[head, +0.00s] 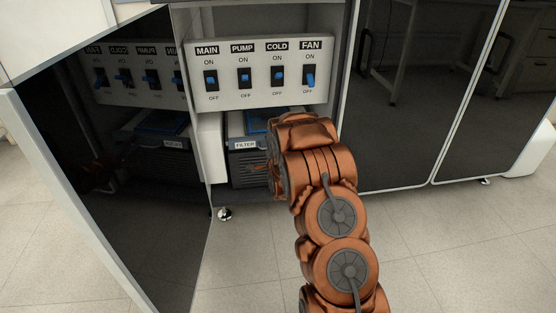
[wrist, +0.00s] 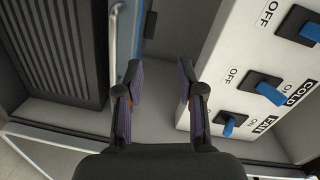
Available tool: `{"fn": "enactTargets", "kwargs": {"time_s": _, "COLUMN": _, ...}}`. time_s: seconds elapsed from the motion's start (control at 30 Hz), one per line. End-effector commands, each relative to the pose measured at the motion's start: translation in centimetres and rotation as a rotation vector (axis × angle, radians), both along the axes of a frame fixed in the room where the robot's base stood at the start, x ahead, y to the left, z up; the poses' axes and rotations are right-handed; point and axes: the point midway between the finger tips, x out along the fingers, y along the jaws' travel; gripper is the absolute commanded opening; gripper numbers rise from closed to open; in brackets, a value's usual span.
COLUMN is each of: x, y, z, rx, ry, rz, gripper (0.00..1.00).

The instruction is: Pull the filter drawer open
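The filter drawer (head: 250,171) is a dark ribbed box low in the open cabinet, with a white FILTER label (head: 245,145) on its front. A blue piece (head: 236,126) shows at its top. My arm covers its right side in the head view. In the wrist view a dark ribbed face (wrist: 60,50), apparently the drawer's, is at the left, with a pale blue strip (wrist: 125,30) beside it. My gripper (wrist: 162,72) is open, with nothing seen between its fingers. Its left finger is close to the strip; I cannot tell if they touch. The head view hides the fingers.
A white switch panel (head: 260,98) with MAIN, PUMP, COLD and FAN switches hangs just above the drawer; it is close to my right finger in the wrist view (wrist: 235,78). A glossy open door (head: 150,220) stands at the left. Dark closed doors (head: 420,130) are at the right. The front floor is clear.

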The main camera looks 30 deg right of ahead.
Motion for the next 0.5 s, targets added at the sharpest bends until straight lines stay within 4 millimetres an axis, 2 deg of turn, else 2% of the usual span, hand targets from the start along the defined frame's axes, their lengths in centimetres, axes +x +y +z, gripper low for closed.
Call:
{"fn": "enactTargets", "kwargs": {"time_s": 0.03, "x": -0.1, "y": -0.8, "z": -3.2, "rx": 0.021, "ry": -0.045, "rz": -0.010, "gripper": 0.38}}
{"fn": "enactTargets", "kwargs": {"time_s": 0.2, "x": -0.6, "y": -2.4, "z": -6.8, "rx": 0.079, "ry": -0.211, "rz": -0.023, "gripper": 0.38}}
{"fn": "enactTargets", "kwargs": {"time_s": 0.33, "x": -1.2, "y": -3.1, "z": -8.4, "rx": 0.107, "ry": -0.294, "rz": -0.024, "gripper": 0.38}}
{"fn": "enactTargets", "kwargs": {"time_s": 0.5, "x": -1.4, "y": -3.5, "z": -8.8, "rx": 0.123, "ry": -0.343, "rz": -0.022, "gripper": 0.38}}
